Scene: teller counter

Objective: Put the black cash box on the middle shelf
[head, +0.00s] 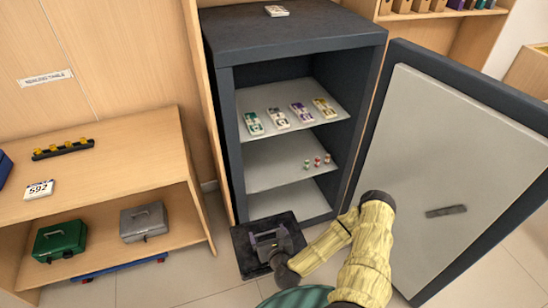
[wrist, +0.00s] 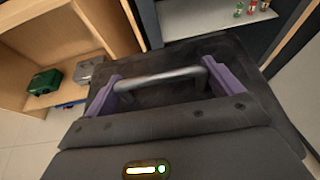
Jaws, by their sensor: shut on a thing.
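The black cash box (head: 243,246) hangs in front of the open safe, low near its base, and also fills the middle of the wrist view (wrist: 258,82). My gripper (head: 266,243) is shut on its silver handle (wrist: 160,82), with the purple fingers at both ends of the handle. The safe's middle shelf (head: 262,172) holds several small coin rolls (head: 317,162) at its right; its left part is bare. The box is outside and below this shelf. Its underside is hidden.
The upper shelf (head: 285,95) carries several banknote bundles (head: 278,117). The safe door (head: 450,165) stands wide open at the right, beside my arm. A wooden shelf unit (head: 110,170) at the left holds a green cash box (head: 60,242) and a grey one (head: 143,222).

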